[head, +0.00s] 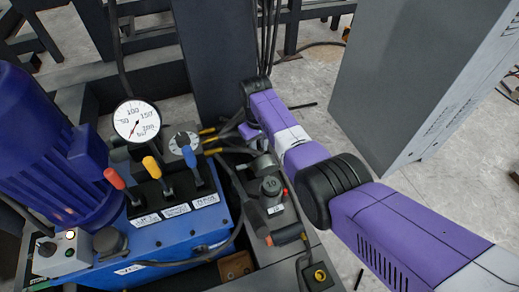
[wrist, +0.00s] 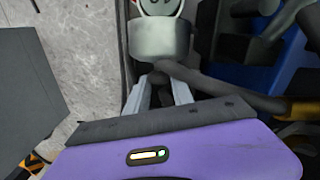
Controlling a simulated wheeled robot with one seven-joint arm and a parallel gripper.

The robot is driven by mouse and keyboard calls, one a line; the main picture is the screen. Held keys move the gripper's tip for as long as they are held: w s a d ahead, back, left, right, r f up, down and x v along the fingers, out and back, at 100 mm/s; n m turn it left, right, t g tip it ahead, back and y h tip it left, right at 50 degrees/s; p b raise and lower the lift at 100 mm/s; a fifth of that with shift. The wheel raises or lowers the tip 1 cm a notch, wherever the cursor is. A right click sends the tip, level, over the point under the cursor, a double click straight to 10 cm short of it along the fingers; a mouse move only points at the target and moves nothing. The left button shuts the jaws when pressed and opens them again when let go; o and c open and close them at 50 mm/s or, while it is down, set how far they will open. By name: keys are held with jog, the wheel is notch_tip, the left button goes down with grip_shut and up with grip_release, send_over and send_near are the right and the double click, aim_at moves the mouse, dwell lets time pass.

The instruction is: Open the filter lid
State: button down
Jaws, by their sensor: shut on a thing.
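The filter is a grey unit with a round cap marked 10 (head: 270,187) and a white label below it, in the block right of the levers. A grey rounded part (head: 261,165), which looks like its lid, sits just behind the cap. In the wrist view a grey cylindrical part (wrist: 160,40) stands right ahead of my fingers. My gripper (wrist: 158,88) reaches in from the back and is shut on a dark part at the filter's rear, which I take to be the lid's handle. The grip is mostly hidden in the head view.
A dial gauge (head: 136,120), red, yellow and blue levers (head: 153,167) and a blue motor (head: 50,145) stand to the left. Cables with yellow ends (head: 212,142) run close to my gripper. A large grey cabinet (head: 415,75) stands at the right. Concrete floor lies between.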

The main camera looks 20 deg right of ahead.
jog(key=shift+w+d+r, duration=0.1)
jog(key=shift+w+d, duration=0.15)
jog(key=shift+w, duration=0.4)
jog(key=c, duration=1.1)
grip_release()
jog(key=shift+d, duration=0.1)
jog(key=shift+c, duration=0.2)
jog(key=shift+s+a+f, duration=0.2)
jog(key=shift+s, duration=0.05)
jog(key=shift+a+r+p, duration=0.1)
jog(key=shift+r+p, duration=1.45)
jog(key=shift+r, duration=2.4)
jog(key=shift+f, duration=0.1)
